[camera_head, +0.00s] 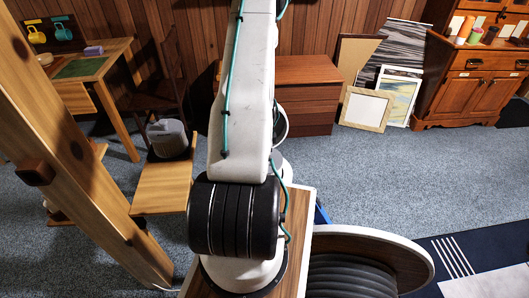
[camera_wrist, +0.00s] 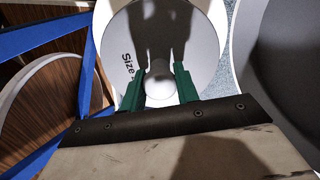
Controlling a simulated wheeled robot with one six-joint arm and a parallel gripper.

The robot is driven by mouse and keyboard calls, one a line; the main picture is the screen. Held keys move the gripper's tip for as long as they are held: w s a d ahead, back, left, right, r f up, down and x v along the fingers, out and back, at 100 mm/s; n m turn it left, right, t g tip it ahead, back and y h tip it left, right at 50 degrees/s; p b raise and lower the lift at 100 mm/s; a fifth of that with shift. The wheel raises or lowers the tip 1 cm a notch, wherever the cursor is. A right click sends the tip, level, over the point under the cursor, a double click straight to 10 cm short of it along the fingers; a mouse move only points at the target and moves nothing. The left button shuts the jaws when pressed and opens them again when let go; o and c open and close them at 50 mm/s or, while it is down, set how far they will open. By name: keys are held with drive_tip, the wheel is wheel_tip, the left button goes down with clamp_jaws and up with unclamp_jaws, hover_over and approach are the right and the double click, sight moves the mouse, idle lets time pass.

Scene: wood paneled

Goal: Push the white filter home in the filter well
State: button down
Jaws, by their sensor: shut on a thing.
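In the wrist view the white filter (camera_wrist: 200,38) is a round white disc with dark lettering reading "Size" and a pale rounded knob (camera_wrist: 159,88) at its middle. My gripper (camera_wrist: 158,70) has two green fingers, one on each side of the knob, and is shut on it. A dark shadow falls across the disc. A pale rim (camera_wrist: 104,22) curves beside the disc; I cannot tell whether it belongs to the filter well, nor how deep the filter sits. In the head view my arm hides the gripper, and I cannot make out the filter there.
A blue frame (camera_wrist: 90,72) stands left in the wrist view; a dark grey round surface (camera_wrist: 285,60) is close on the right. In the head view a wooden post (camera_head: 75,150) leans at left, near a desk (camera_head: 112,55). Open carpet (camera_head: 400,170) lies right of my arm.

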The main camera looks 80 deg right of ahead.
drive_tip(key=shift+f, duration=4.3)
drive_tip(key=c, duration=1)
unclamp_jaws()
drive_tip(key=shift+o, duration=0.2)
wheel_tip(320, 180, up, 8)
